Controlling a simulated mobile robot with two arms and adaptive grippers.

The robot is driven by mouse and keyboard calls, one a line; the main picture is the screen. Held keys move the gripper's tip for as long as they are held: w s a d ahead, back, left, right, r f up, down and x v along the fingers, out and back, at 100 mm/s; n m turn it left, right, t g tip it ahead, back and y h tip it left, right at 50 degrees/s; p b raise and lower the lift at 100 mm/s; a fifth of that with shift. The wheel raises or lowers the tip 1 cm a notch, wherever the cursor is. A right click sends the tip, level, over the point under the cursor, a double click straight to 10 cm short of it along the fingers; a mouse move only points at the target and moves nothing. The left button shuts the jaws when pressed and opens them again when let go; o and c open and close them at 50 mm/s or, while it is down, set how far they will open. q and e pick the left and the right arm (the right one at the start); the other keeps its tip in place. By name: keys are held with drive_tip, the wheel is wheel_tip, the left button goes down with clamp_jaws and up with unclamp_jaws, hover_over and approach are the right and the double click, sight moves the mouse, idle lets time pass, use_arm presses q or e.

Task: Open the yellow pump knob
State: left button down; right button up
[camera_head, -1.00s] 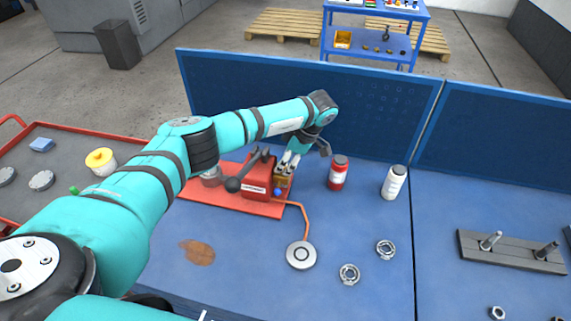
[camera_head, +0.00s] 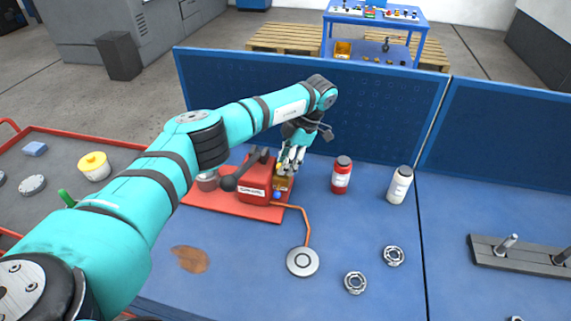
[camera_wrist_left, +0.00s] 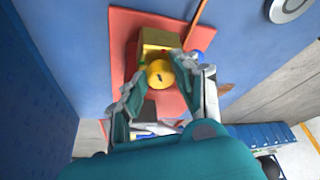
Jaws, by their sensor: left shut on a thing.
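The red pump (camera_head: 256,182) sits on a red base plate (camera_head: 235,208) on the blue workbench, with a black-ended lever and a brass block (camera_head: 283,184) at its right side. The yellow knob (camera_wrist_left: 160,74) shows in the left wrist view in front of the brass block (camera_wrist_left: 158,41). My left gripper (camera_wrist_left: 158,80) is shut on the yellow knob, one finger on each side of it. In the head view my left gripper (camera_head: 290,163) reaches down over the brass block and largely hides the knob. My right gripper is not in view.
A red bottle (camera_head: 341,176) and a white bottle (camera_head: 399,186) stand right of the pump. An orange hose runs to a round grey disc (camera_head: 302,261). Two metal rings lie nearby. A blue panel (camera_head: 310,100) rises behind the bench.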

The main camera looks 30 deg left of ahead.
use_arm(q)
drive_tip(key=c, duration=1)
unclamp_jaws()
